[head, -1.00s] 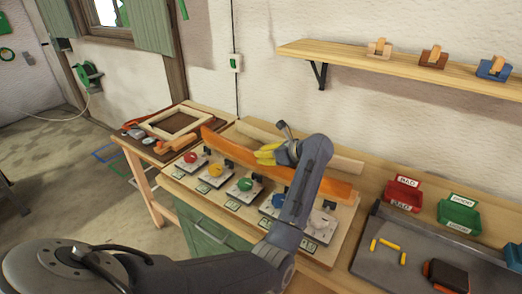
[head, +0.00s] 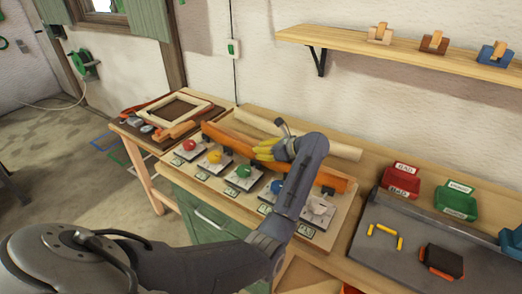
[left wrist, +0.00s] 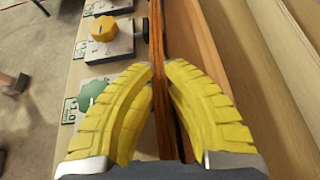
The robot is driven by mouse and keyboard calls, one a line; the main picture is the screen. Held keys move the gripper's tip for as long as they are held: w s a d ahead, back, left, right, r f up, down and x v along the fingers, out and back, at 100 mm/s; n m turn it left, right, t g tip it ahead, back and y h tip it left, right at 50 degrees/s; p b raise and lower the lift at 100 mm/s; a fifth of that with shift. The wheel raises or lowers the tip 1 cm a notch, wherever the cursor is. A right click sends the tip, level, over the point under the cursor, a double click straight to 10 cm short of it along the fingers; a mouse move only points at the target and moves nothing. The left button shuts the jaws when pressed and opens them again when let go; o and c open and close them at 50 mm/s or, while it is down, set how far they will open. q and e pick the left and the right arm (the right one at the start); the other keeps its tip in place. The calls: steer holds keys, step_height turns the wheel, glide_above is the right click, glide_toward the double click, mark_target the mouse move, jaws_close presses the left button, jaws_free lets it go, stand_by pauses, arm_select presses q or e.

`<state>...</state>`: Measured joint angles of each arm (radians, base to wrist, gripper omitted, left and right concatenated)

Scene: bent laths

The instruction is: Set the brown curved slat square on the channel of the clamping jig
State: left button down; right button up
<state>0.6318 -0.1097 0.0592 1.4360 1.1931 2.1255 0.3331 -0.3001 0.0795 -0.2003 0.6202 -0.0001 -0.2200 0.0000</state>
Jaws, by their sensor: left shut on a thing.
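The brown curved slat (head: 225,137) shows orange-brown in the head view and stands on edge along the clamping jig (head: 187,167). My left gripper (head: 265,152) is shut on it near its middle, with yellow fingers on both sides. In the left wrist view the slat (left wrist: 157,35) runs up between the fingertips (left wrist: 164,72). The jig carries a row of coloured knobs, with dark clamp blocks near the slat. The channel is hidden, so I cannot tell how the slat's lower edge sits in it. My right gripper is not in view.
A pale round bar (head: 335,148) lies behind the slat. A red bin (head: 401,178), a green bin (head: 456,201) and a grey tray (head: 380,270) are at the right. A wooden frame (head: 170,112) lies on the left table. A wall shelf (head: 400,53) holds small blocks.

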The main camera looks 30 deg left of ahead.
arm_select(q)
steer(key=shift+f, duration=0.3)
stand_by(0.4)
steer(key=c, duration=1.4)
jaws_free()
steer(key=shift+o, duration=0.2)
